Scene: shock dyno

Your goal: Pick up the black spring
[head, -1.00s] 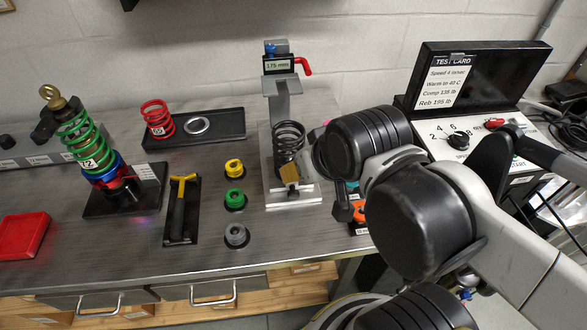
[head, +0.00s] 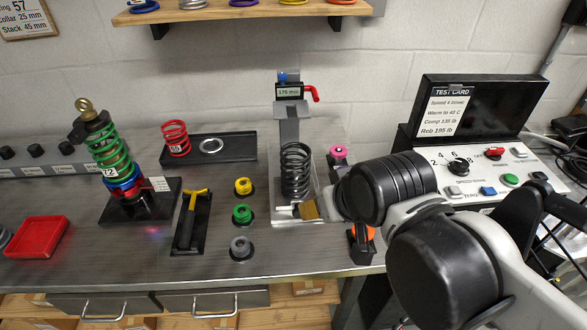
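The black spring (head: 296,170) stands upright on the silver base of the measuring stand (head: 287,125), in front of its post, in the middle of the head view. A tan tag (head: 309,209) shows at its lower right. My arm reaches in from the right, and its dark end lies just right of the spring's lower part. My gripper's fingers are hidden or too small to make out, so I cannot tell whether they are open or touch the spring.
A shock with a green spring (head: 110,155) stands at left. A red spring (head: 176,138) is on a black tray (head: 235,146). A yellow-handled tool (head: 190,218), colored knobs and a red tray (head: 36,236) lie on the bench. The test box (head: 470,165) stands at right.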

